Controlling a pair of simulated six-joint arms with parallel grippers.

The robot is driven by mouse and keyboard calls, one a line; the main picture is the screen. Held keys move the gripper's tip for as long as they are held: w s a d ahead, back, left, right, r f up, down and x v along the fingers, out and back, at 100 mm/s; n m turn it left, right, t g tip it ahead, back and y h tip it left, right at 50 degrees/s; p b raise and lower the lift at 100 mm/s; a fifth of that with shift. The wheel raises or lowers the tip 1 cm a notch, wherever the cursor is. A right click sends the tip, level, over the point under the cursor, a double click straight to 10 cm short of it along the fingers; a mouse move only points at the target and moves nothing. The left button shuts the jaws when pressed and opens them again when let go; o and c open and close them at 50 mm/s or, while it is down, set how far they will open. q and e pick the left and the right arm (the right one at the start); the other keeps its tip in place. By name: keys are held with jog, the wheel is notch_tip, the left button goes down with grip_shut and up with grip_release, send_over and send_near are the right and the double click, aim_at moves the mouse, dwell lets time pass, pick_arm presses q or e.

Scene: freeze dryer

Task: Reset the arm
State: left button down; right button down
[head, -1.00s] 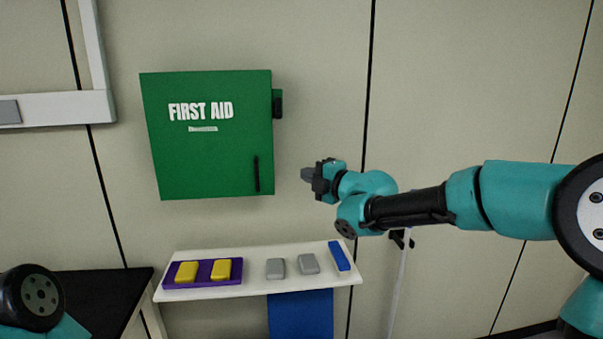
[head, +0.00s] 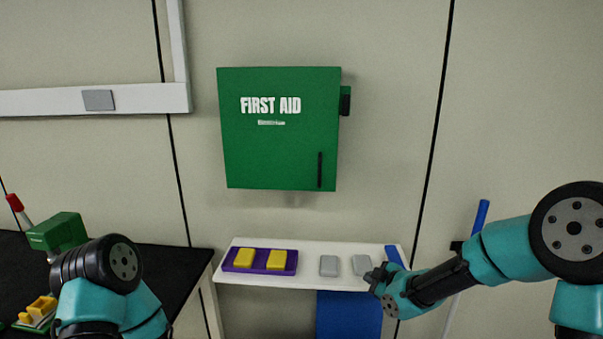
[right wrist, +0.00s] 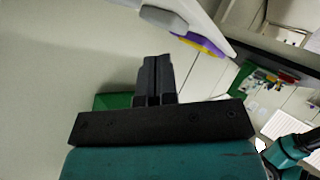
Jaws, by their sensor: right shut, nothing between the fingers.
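My right gripper (head: 374,277) is in front of the right part of the white shelf, low in the head view. In the right wrist view its two dark fingers (right wrist: 154,80) are together with nothing between them. My left arm shows at the lower left of the head view, but its gripper is out of the picture. A green first aid cabinet (head: 280,150) hangs on the wall above the shelf, its door closed. Part of a green surface (right wrist: 113,101) shows behind the fingers in the right wrist view.
The white shelf (head: 225,276) holds a purple tray (head: 261,269) with two yellow blocks, two grey blocks (head: 328,265) and a blue item (head: 393,255). A black table (head: 178,262) at left carries a green box (head: 58,233). A blue-topped pole (head: 481,216) stands right.

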jog(key=s+d+f+m+g+h, duration=0.15)
jog(key=s+f+m, duration=0.3)
jog(key=f, duration=0.45)
jog(key=s+f+m+g, duration=0.3)
jog(key=s+f, duration=0.3)
jog(key=f, duration=0.3)
jog(key=s+f+m+g, duration=0.2)
jog(key=s+f+m, duration=0.2)
jog(key=s, duration=0.5)
jog(key=s+f+m+g, duration=0.3)
jog(key=s+f, duration=0.5)
jog(key=s, duration=0.2)
jog(key=shift+d+f+m+h, duration=0.3)
jog(key=shift+d+m+h, duration=0.05)
jog(key=shift+d+h, duration=0.1)
jog(key=shift+w, duration=0.1)
